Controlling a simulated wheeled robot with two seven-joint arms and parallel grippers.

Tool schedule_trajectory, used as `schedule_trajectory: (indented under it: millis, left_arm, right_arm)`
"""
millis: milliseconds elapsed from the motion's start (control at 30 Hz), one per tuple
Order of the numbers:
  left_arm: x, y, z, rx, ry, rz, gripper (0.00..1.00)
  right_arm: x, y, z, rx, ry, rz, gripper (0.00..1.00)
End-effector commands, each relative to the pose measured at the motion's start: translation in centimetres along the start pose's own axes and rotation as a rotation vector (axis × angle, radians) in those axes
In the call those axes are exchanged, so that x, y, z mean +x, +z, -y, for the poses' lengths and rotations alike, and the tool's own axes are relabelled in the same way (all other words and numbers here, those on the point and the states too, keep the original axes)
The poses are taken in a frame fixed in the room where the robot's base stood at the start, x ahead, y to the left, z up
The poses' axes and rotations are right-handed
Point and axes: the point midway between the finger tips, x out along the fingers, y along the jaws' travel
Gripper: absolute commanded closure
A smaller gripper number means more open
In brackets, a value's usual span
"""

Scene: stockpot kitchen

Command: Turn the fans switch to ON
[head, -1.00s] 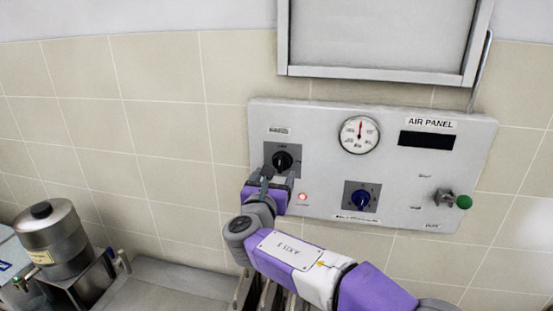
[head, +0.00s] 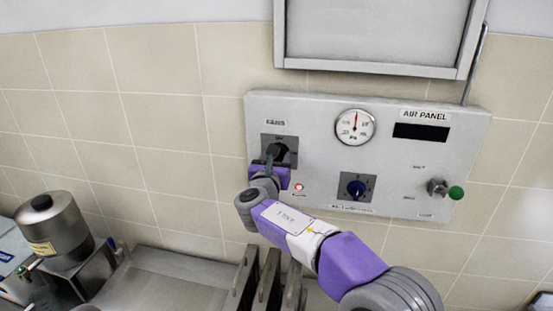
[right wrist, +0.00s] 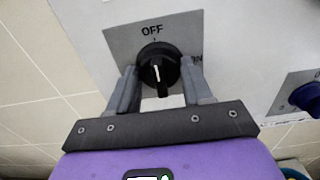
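The fans switch (head: 285,147) is a black rotary knob on a dark square plate under a FANS label, at the left of the grey air panel (head: 400,160). In the right wrist view the knob (right wrist: 159,66) has its white pointer line upright, toward OFF; ON is marked at the right, partly hidden by a finger. My right gripper (right wrist: 162,88) is open, its two grey fingers on either side of the knob, with its grip bar between them. In the head view the right gripper (head: 273,154) partly covers the plate. My left gripper is not in view.
A lit red lamp (head: 299,187), a blue knob (head: 356,188), a round gauge (head: 355,127) and a green-ended valve knob (head: 455,192) are also on the panel. A metal cabinet (head: 375,35) hangs above. A steel pot (head: 52,228) stands at lower left.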

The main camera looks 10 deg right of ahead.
Motion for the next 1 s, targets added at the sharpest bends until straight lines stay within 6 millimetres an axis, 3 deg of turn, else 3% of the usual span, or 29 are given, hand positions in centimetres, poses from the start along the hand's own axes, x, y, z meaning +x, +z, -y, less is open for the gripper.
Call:
schedule_trajectory:
  millis: [33, 133, 567, 1000]
  left_arm:
    - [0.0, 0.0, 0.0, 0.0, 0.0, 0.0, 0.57]
    - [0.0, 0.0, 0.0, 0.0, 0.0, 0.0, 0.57]
    - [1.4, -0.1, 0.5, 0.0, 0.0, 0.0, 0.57]
    - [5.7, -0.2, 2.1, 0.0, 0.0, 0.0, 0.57]
  right_arm:
    - [0.0, 0.0, 0.0, 0.0, 0.0, 0.0, 0.66]
    - [0.0, 0.0, 0.0, 0.0, 0.0, 0.0, 0.81]
    - [-0.1, -0.2, 0.0, 0.103, 0.001, 0.002, 0.81]
    - [-0.1, -0.3, 0.0, 0.483, 0.001, 0.003, 0.81]
